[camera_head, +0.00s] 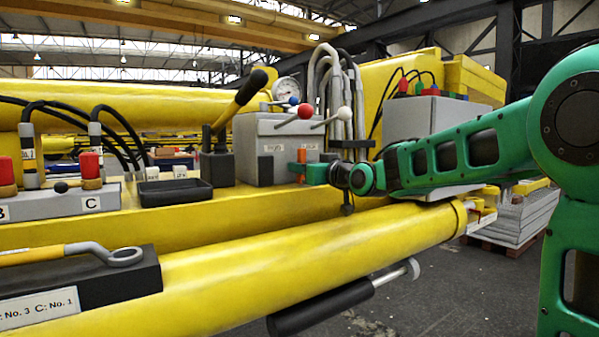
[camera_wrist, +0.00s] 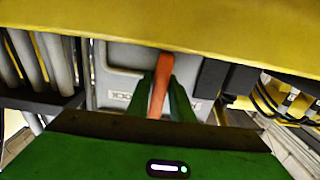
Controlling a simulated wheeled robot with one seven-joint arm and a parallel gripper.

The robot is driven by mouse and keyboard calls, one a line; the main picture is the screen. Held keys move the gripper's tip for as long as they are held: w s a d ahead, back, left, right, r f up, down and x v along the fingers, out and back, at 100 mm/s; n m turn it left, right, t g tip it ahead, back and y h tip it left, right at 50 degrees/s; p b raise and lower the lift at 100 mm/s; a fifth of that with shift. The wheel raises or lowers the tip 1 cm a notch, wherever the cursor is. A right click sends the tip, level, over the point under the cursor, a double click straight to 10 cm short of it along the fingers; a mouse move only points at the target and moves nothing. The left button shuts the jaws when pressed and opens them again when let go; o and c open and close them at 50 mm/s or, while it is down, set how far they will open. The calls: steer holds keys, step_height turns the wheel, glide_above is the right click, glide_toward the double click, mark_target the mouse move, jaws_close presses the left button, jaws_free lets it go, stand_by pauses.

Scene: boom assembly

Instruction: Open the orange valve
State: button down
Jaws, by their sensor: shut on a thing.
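The orange valve handle (camera_head: 301,157) is on the front of a grey control box (camera_head: 252,150) in the head view. It stands about upright there. In the wrist view the orange valve handle (camera_wrist: 160,85) lies between the two green fingers of my gripper (camera_wrist: 162,98). My gripper (camera_head: 312,172) reaches the handle from the right in the head view and is shut on it. The fingers hide part of the handle and its base.
The grey box carries levers with a red knob (camera_head: 305,111) and a white knob (camera_head: 344,113), and a gauge (camera_head: 287,88). Grey hoses (camera_head: 325,85) rise behind it. A black tray (camera_head: 175,192) lies to the left. A yellow boom (camera_head: 300,255) runs below my arm.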

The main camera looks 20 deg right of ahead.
steer(key=shift+f, duration=0.25)
steer(key=c, duration=1.7)
jaws_free()
steer(key=shift+c, duration=0.2)
steer(key=shift+o, duration=0.3)
steer(key=shift+r, duration=0.1)
steer(key=v, duration=1)
steer(key=shift+s+d, duration=0.15)
steer(key=shift+s, duration=0.15)
